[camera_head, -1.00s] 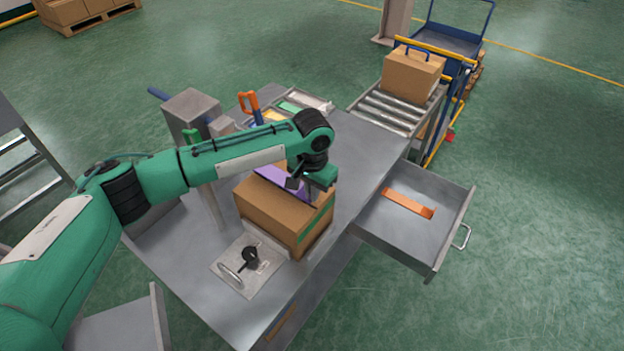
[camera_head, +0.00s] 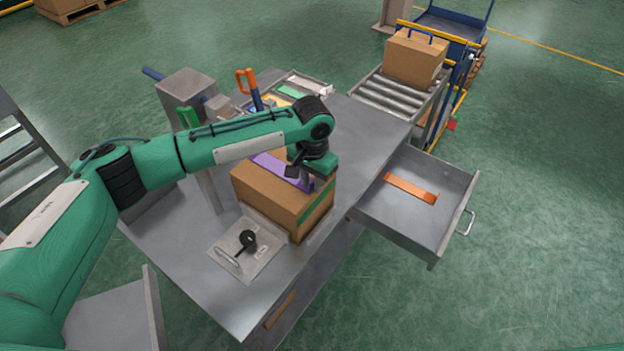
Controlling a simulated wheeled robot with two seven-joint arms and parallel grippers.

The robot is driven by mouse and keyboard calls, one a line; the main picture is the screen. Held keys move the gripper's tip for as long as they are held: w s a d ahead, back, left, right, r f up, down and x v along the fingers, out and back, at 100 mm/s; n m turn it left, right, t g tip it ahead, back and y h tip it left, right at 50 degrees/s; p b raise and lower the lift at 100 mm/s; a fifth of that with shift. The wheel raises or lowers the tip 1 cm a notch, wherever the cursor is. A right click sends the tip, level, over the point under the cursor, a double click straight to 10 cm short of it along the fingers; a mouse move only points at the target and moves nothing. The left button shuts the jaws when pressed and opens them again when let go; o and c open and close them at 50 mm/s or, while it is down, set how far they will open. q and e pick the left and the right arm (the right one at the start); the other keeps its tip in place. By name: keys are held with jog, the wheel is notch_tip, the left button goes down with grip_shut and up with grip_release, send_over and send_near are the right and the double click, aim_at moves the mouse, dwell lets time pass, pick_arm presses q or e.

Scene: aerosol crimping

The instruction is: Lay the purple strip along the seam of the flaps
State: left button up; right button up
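The purple strip (camera_head: 268,163) lies on or just above the top of the brown cardboard box (camera_head: 262,198). It runs from the box's far left side toward its right front edge. My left gripper (camera_head: 302,180) points down over the strip's right end, close to the box top. Its fingers are small and partly hidden by the wrist, so I cannot tell whether they grip the strip. My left arm hides the box's rear part and much of the flap seam. My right gripper is not in view.
An open drawer (camera_head: 393,226) with an orange strip (camera_head: 410,188) juts out at the right. A metal plate with a black part (camera_head: 247,239) sits before the box. A roller conveyor (camera_head: 384,98) carries another box (camera_head: 415,58). The table's right side is clear.

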pick_arm(q)
jog(key=shift+r, duration=0.1)
notch_tip(320, 180, up, 14)
jog(key=b, duration=0.3)
dwell(0.3)
